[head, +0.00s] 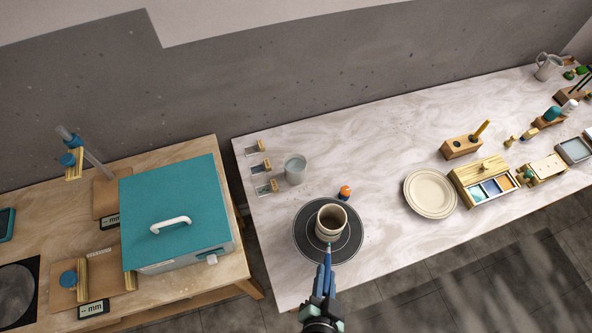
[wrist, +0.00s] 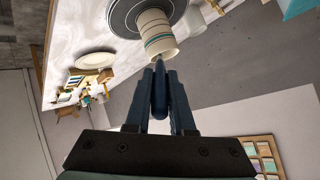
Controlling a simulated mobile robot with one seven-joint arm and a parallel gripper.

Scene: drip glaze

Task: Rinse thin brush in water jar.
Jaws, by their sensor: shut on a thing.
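My gripper (head: 322,285) is at the front edge of the pale table, shut on a slim dark blue tool, which appears to be the thin brush (wrist: 159,88). The brush points at the beige cup (head: 331,222), its tip at or very near the cup's near side; I cannot tell whether it touches. The cup stands on a dark round turntable (head: 305,246) and shows teal bands in the wrist view (wrist: 155,32). The water jar (head: 295,170), a greyish glass, stands behind and left of the turntable, apart from my gripper. Its contents are hard to make out.
A small orange-topped bottle (head: 345,192) stands just behind the turntable. A cream plate (head: 430,194), a glaze box (head: 485,187) and a wooden brush holder (head: 459,149) are to the right. A teal-lidded box (head: 175,205) stands on the left table. The table's back middle is clear.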

